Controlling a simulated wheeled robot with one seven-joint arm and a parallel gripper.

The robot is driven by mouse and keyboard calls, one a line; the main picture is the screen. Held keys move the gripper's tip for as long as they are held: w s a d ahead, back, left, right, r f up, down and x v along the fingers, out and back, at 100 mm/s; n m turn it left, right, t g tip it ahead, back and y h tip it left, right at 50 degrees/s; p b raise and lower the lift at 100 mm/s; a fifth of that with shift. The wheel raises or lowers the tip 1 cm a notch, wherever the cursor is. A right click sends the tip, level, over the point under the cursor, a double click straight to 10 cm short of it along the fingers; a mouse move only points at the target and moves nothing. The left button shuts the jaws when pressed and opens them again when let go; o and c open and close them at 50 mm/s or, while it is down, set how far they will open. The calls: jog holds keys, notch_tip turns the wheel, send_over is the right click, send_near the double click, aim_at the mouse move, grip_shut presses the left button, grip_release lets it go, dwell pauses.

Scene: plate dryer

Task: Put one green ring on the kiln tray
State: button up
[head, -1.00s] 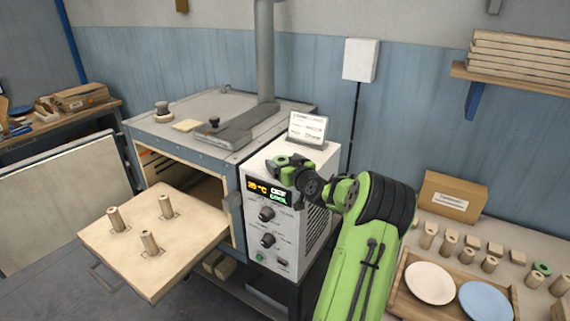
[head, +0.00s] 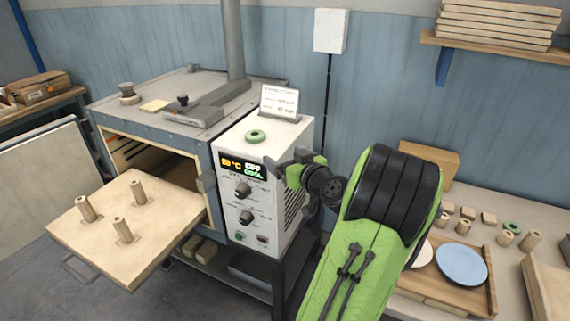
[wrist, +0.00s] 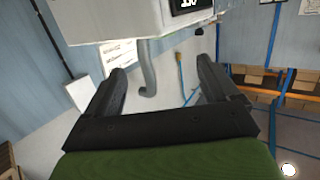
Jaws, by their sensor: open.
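A green ring (head: 255,136) lies flat on top of the white control box (head: 235,205). A second green ring (head: 511,228) is among the wooden pieces on the right-hand table. The kiln tray (head: 165,230), a pale slab with three upright wooden posts (head: 123,230), sticks out of the kiln's open front; no ring shows on it. My gripper (head: 284,160) is in front of the control box's upper right part, to the right of and below the nearer ring. In the wrist view my gripper (wrist: 162,78) is open, with nothing between its fingers.
The kiln (head: 150,108) stands left of the control box, with a flue pipe (head: 232,45) rising from it. A card (head: 280,100) stands behind the nearer ring. At right are a wooden tray (head: 478,292) with plates and a cardboard box (head: 428,163).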

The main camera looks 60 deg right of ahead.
jog(key=w+a+f+n+g+y, duration=0.1)
jog(key=w+a+n+g+y, duration=0.25)
jog(key=a, duration=1.05)
jog(key=w+a+f+n+g+y, duration=0.1)
jog(key=w+a+n+g+y, duration=0.25)
jog(key=a, duration=1.05)
jog(key=s+a, duration=0.9)
jog(key=a, duration=0.2)
jog(key=shift+r+g+y, duration=0.2)
jog(key=shift+g+y, duration=0.1)
jog(key=shift+o, duration=0.4)
jog(key=s+a+m+g, duration=0.1)
jog(key=s, duration=0.5)
jog(key=shift+s+f, duration=0.25)
jog(key=shift+w, duration=0.15)
